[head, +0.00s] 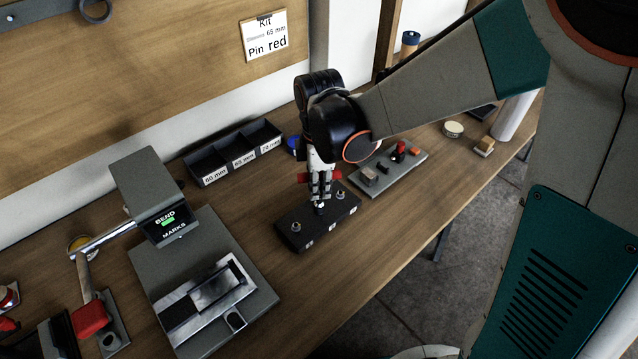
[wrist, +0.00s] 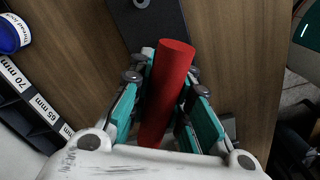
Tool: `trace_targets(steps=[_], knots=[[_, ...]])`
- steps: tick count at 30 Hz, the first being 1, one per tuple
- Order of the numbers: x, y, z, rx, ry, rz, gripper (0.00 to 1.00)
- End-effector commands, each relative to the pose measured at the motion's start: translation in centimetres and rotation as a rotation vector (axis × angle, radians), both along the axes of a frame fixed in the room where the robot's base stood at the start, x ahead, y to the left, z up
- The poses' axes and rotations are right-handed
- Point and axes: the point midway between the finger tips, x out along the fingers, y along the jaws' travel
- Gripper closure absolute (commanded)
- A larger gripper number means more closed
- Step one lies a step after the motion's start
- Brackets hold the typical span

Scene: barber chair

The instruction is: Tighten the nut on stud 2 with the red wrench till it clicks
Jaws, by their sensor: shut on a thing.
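My gripper (head: 320,192) points down over the middle of a black stud block (head: 285,238) on the bench. It is shut on the red wrench (wrist: 170,85), whose red handle lies between the teal finger pads in the wrist view. In the head view, red parts of the wrench (head: 304,177) stick out either side of the fingers. The block has nuts on its left stud (head: 296,227) and right stud (head: 340,195). The middle stud is mostly hidden below my gripper. I cannot tell whether the wrench touches a nut. The block (wrist: 158,38) also shows in the wrist view.
A grey tray (head: 408,165) with small parts lies right of the block. Labelled bins (head: 232,160) and a blue-lidded tub (wrist: 12,34) stand behind. A bending device (head: 150,190) with a green-lit display stands at left. The bench front is clear.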

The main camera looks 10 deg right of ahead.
Motion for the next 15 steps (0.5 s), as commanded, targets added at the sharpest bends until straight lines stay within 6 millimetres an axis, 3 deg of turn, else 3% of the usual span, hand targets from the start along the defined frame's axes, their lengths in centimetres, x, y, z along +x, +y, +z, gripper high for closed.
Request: trace_targets(steps=[9,15], knots=[[0.00,0.00,0.01,0.000,0.000,0.267,1.00],[0.00,0.00,0.46,0.000,0.000,0.288,1.00]])
